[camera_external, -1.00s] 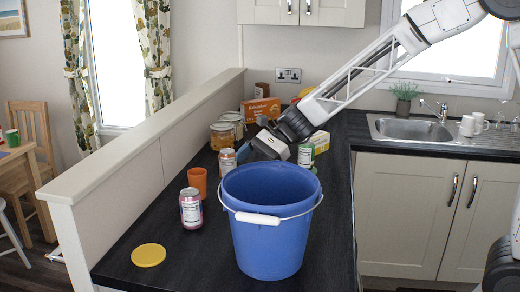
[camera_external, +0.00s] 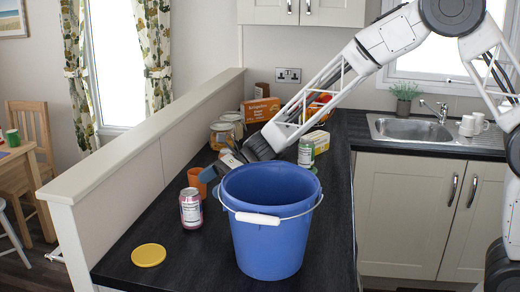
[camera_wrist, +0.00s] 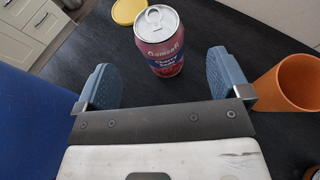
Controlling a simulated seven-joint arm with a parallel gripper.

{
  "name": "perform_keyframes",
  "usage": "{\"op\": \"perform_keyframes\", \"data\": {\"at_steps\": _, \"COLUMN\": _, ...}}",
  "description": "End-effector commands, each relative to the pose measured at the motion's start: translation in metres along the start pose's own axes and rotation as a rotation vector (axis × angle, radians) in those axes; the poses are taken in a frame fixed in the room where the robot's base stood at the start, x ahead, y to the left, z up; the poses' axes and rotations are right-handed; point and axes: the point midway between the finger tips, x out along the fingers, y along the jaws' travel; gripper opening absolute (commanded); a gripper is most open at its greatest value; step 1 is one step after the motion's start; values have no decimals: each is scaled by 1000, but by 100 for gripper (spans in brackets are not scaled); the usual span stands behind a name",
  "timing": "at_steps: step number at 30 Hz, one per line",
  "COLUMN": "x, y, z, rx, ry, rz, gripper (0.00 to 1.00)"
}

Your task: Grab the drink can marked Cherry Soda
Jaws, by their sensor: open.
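The Cherry Soda can (camera_external: 191,208) stands upright on the dark counter, left of the blue bucket. In the wrist view the same can (camera_wrist: 158,42), pink-red with a silver top and the words Cherry Soda, stands beyond the gap between my fingers. My gripper (camera_external: 207,174) is above the counter between the orange cup and the bucket, behind the can. In the wrist view my gripper (camera_wrist: 160,82) is open, its two blue-grey fingers apart with nothing between them. The can is slightly ahead of the fingertips and apart from them.
The blue bucket (camera_external: 268,232) stands close on the right. An orange cup (camera_external: 197,182) stands behind the can, near the other finger (camera_wrist: 291,84). A yellow lid (camera_external: 149,255) lies in front. Jars (camera_external: 222,135), another can (camera_external: 306,153) and boxes (camera_external: 262,109) stand farther back.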

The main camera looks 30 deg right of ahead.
Motion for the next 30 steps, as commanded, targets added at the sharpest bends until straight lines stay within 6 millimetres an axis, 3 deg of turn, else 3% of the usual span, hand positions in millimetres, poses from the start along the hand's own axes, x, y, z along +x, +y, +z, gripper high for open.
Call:
{"op": "perform_keyframes", "data": {"at_steps": 9, "x": 22, "y": 0, "z": 1, "rx": -1, "ry": -1, "rz": 1, "gripper": 95}}
{"op": "perform_keyframes", "data": {"at_steps": 23, "x": 28, "y": 0, "z": 0, "rx": -1, "ry": 0, "rz": 1, "gripper": 95}}
{"op": "perform_keyframes", "data": {"at_steps": 30, "x": 53, "y": 2, "z": 2, "rx": -1, "ry": 1, "rz": 2, "gripper": 95}}
